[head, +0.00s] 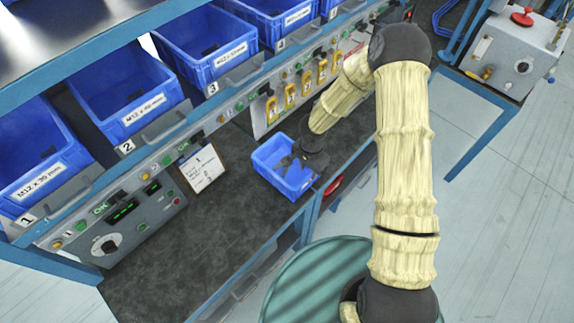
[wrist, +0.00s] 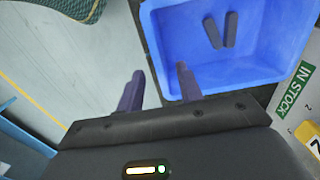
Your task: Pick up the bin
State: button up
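The small blue bin (head: 268,174) stands upright on the dark bench top, near the bench's front edge. In the wrist view the bin (wrist: 270,45) fills the upper right, with two dark narrow pieces (wrist: 231,30) on its floor. My gripper (head: 296,163) is over the bin, pointing down, and partly hides its inside in the head view. In the wrist view my gripper (wrist: 158,88) is open and its fingers are apart. One finger overlaps the bin's inside and the other is outside, with a bin wall between them. I cannot tell whether either touches it.
Several larger blue bins (head: 120,84) stand in a row behind a sloped control panel (head: 125,220). A paper card (head: 203,168) is left of the small bin. A green "IN STOCK" label (wrist: 293,90) lies beside it. Bare bench top (head: 190,235) lies front left.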

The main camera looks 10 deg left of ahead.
aim_at(308, 177)
jog(key=shift+s+a, duration=0.15)
jog(key=shift+a, duration=0.05)
jog(key=shift+s+f+p, duration=0.1)
jog(key=shift+f+p, duration=0.2)
jog(key=shift+d+f+p, duration=0.15)
jog(key=shift+f+p, duration=0.25)
jog(key=shift+f, duration=0.75)
jog(key=shift+d+f+p, duration=0.15)
jog(key=shift+f+p, duration=0.25)
jog(key=shift+f, duration=0.7)
jog(key=shift+c, duration=0.3)
jog(key=shift+w, duration=0.2)
grip_shut()
